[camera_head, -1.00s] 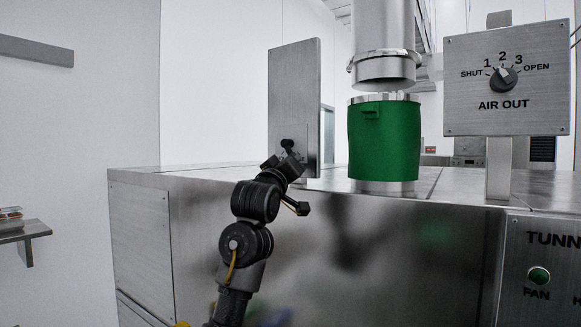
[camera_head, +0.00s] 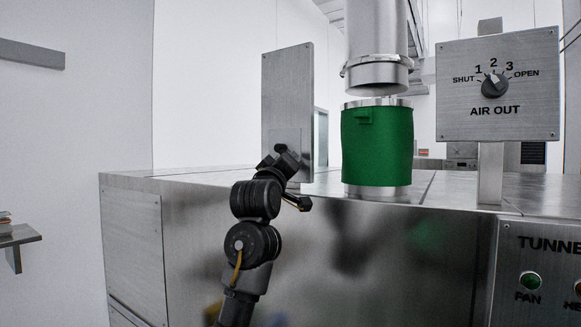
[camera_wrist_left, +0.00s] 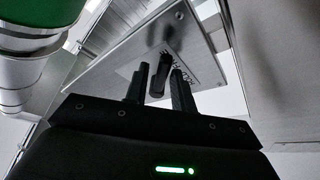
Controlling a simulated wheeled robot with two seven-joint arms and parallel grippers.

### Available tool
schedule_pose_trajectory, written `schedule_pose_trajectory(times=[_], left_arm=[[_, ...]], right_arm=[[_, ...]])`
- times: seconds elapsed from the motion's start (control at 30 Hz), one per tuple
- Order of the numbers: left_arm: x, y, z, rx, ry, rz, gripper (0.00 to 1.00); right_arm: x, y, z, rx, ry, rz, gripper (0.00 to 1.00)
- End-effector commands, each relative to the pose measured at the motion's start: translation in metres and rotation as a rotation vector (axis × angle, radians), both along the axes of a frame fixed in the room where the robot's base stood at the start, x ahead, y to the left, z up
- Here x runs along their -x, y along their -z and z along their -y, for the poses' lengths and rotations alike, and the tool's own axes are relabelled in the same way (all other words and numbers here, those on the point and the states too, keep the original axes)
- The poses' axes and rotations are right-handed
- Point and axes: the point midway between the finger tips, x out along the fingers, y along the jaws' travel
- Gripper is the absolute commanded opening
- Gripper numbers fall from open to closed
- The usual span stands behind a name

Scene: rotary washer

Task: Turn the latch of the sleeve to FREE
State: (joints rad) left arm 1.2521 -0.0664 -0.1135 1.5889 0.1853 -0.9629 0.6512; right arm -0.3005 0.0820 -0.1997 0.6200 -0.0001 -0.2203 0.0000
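The green sleeve (camera_head: 377,146) stands upright around a metal stub on the machine top, below a steel duct. Left of it stands an upright metal plate (camera_head: 287,95). In the left wrist view this plate (camera_wrist_left: 125,48) carries a black latch handle (camera_wrist_left: 157,82) and dark lettering too small and slanted to read. My left gripper (camera_head: 275,156) is at the lower part of the plate and hides the latch in the head view. In the wrist view its two fingers (camera_wrist_left: 160,70) are apart, with the latch handle between them; contact is not clear. My right gripper is not in view.
The steel duct (camera_head: 376,45) hangs above the sleeve with a small gap. An AIR OUT dial panel (camera_head: 497,88) stands at the right on a post. The machine's front wall (camera_head: 380,260) lies close behind my left arm. A small shelf (camera_head: 20,236) is at far left.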

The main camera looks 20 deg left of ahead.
Motion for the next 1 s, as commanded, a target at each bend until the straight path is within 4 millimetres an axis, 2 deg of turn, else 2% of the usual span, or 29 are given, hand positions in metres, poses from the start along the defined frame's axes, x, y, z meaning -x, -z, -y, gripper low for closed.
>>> schedule_pose_trajectory(times=[0.3, 0.43, 0.57, 0.8, 1.0], left_arm=[[-0.001, 0.004, -0.002, 0.001, -0.002, -0.008, 0.35], [0.006, 0.008, -0.002, 0.001, -0.003, -0.007, 0.35], [0.026, 0.017, -0.002, 0.0, -0.002, -0.006, 0.35], [0.072, 0.03, -0.003, -0.002, -0.004, -0.004, 0.35], [0.097, 0.035, -0.002, -0.002, -0.003, -0.005, 0.35]], right_arm=[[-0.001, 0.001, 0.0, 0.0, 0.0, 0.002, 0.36], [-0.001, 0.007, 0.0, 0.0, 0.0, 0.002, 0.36], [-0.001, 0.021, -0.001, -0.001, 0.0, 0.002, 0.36], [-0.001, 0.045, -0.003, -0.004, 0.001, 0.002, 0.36], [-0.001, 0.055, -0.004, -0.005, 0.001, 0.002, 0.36]])
